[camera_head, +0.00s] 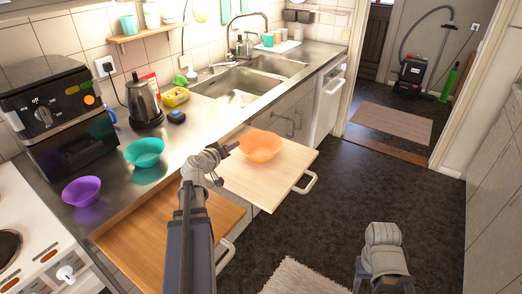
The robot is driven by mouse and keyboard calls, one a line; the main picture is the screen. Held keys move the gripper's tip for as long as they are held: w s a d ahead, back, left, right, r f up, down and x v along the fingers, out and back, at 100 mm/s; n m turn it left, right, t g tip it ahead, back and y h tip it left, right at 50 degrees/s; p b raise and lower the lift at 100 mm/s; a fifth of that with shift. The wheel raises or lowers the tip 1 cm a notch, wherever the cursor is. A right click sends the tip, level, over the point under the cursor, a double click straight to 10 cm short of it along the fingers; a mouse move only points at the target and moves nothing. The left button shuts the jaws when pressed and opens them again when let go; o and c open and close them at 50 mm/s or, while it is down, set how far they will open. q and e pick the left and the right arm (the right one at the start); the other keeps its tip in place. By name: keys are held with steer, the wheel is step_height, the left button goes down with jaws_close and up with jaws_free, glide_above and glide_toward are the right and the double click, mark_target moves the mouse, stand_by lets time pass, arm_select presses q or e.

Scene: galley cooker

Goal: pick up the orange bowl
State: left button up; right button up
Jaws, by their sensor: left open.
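The orange bowl (260,146) stands upright on a light wooden pull-out board (262,180) in front of the counter. My left gripper (232,148) is just left of the bowl, its open fingers close to the bowl's left rim; I cannot tell whether they touch it. My right arm shows at the bottom right, over the floor, and its fingers are not visible.
A teal bowl (145,153) and a purple bowl (82,191) stand on the counter at the left, near a black kettle (143,100). A second, browner board (150,240) is pulled out under my left arm.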

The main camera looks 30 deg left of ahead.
arm_select(q)
steer(key=shift+d+f+b+x, duration=0.1)
steer(key=shift+b+x, duration=0.5)
steer(key=shift+x, duration=1.2)
steer(key=shift+d+f+b+x, duration=0.15)
steer(key=shift+b+x, duration=0.45)
steer(key=shift+x, duration=1.2)
steer(key=shift+s+r, duration=0.1)
steer(key=shift+r, duration=0.05)
steer(key=shift+c, duration=0.4)
jaws_close()
